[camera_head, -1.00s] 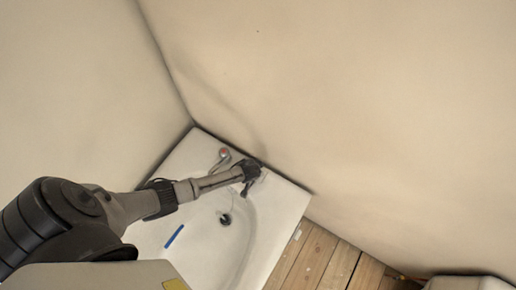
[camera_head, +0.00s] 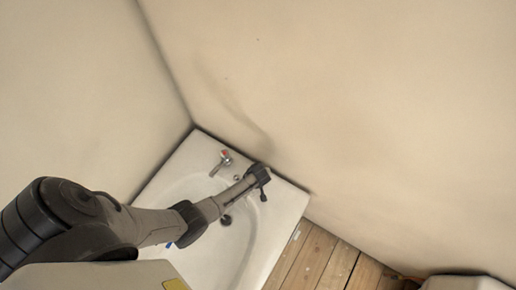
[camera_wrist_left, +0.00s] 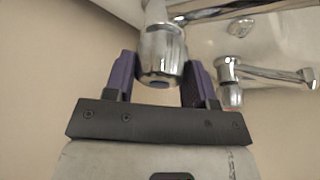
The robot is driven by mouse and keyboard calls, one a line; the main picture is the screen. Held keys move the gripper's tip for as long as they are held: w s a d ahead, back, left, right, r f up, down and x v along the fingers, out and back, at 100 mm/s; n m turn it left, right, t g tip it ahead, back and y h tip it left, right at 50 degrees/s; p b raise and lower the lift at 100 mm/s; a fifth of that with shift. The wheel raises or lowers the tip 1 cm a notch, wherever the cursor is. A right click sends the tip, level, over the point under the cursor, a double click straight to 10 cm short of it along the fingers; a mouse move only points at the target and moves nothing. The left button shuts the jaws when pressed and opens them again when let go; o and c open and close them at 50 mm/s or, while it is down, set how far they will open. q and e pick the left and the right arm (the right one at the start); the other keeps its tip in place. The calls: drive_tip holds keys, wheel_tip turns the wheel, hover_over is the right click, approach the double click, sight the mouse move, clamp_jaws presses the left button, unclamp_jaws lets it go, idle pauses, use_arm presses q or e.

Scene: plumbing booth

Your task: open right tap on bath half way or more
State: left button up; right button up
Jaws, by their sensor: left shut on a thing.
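The white bath (camera_head: 295,205) stands in the corner of the booth. In the left wrist view the right tap's chrome handle (camera_wrist_left: 162,45) sits between the two purple fingers of my left gripper, with its spout (camera_wrist_left: 215,9) running to the upper right. My left gripper (camera_head: 259,174) is shut on this handle at the bath's back right; in the head view the gripper hides most of the tap. The left tap (camera_head: 222,161), chrome with a red mark, stands free to its left; it also shows in the left wrist view (camera_wrist_left: 265,72). My right gripper is not in view.
Two beige walls (camera_head: 350,110) meet behind the bath, and one is close to my left gripper. The drain (camera_head: 226,220) is in the basin. A blue thing (camera_head: 168,245) is mostly hidden by my arm. Wooden floor (camera_head: 320,262) lies to the right.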

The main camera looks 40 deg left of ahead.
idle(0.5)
use_arm(q)
drive_tip(key=o, duration=0.9)
drive_tip(key=shift+r, duration=0.1)
drive_tip(key=shift+p+v, duration=2.25)
drive_tip(key=shift+v, duration=4.55)
